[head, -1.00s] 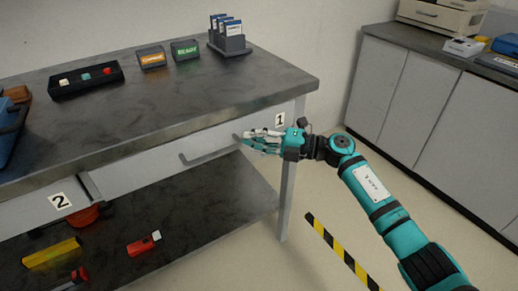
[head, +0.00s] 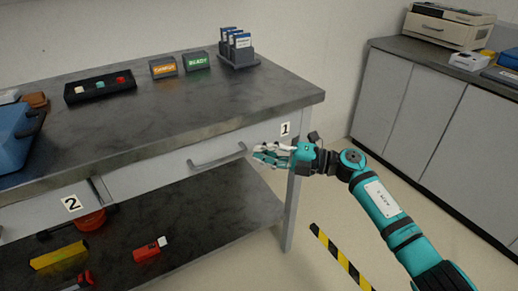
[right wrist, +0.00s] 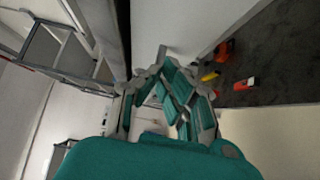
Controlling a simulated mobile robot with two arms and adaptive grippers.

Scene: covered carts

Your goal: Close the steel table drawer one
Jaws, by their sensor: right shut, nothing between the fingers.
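The steel table (head: 150,120) has a dark top and grey drawers. Drawer one (head: 140,178) has a pale front with a bar handle (head: 217,162); the label 1 (head: 285,129) is to its right. Its front looks nearly in line with the table front, but a narrow edge shows at its left end; I cannot tell whether it is fully flush. My right gripper (head: 262,154) is shut and empty just right of the handle, in front of the drawer's right end. In the right wrist view its fingers (right wrist: 158,82) are close to a pale panel. My left gripper is not in view.
Drawer two, label 2 (head: 72,203), is at the left. Below, the lower shelf (head: 200,220) holds a red item (head: 146,252) and a yellow item (head: 58,256). Striped floor tape (head: 340,256) lies right of the table leg. Cabinets (head: 440,130) stand at the right.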

